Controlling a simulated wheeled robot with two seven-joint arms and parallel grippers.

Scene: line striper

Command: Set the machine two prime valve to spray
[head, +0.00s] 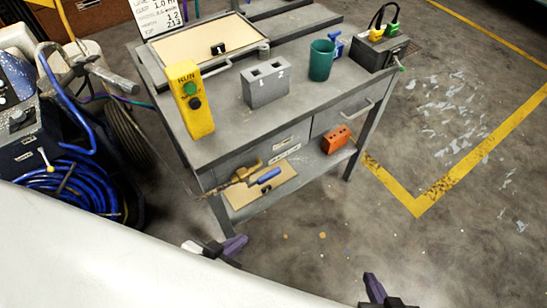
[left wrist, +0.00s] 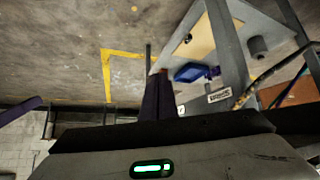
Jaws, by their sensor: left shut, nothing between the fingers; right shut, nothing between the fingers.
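A blue and black machine (head: 18,125) stands at the left edge of the head view, cut off by the frame. A coiled blue hose (head: 75,185) hangs below its panel, and a small pale-tipped lever (head: 66,178) shows in front of the coil. I cannot tell which part is the prime valve, its setting, or the machine's number. My left gripper (head: 236,243) is shut and empty, low in front of the workbench and right of the machine; its purple fingers show in the left wrist view (left wrist: 157,97). My right gripper (head: 374,288) is shut and empty at the bottom edge.
A wheel (head: 128,135) stands between bench and machine. Floor at right is clear.

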